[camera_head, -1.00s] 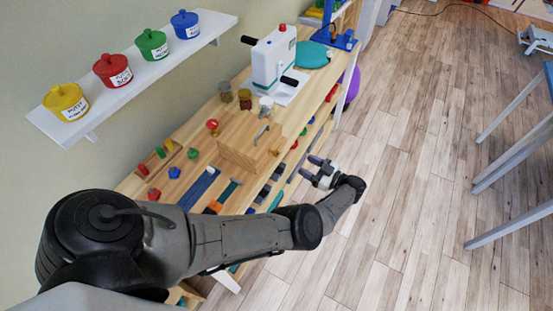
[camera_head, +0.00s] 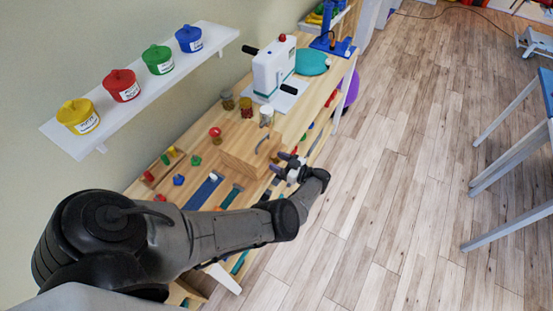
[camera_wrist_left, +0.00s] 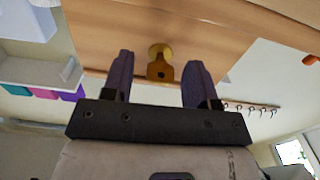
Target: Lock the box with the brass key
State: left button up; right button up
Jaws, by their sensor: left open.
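The wooden box (camera_head: 240,158) stands on the wooden bench, with a grey handle on its top. In the left wrist view the box's plain wooden face (camera_wrist_left: 215,35) fills the upper middle. The brass key (camera_wrist_left: 158,69) sticks out of that face, its flat bow toward my gripper. In the head view I cannot make out the key. My left gripper (camera_head: 283,163) is open beside the box's right side. In the wrist view its two dark fingers (camera_wrist_left: 160,80) stand apart on either side of the key, with gaps on both sides. My right gripper is not in view.
A white press-like machine (camera_head: 274,68) stands behind the box, with several small jars (camera_head: 246,106) nearby. Coloured knobs and tools lie on the bench in front. A wall shelf (camera_head: 110,118) holds several coloured pots.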

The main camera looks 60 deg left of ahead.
pick_arm(q)
jog(key=shift+s+a, duration=0.25)
jog(key=shift+a, duration=0.15)
jog(key=shift+c, duration=0.2)
jog(key=c, duration=0.9)
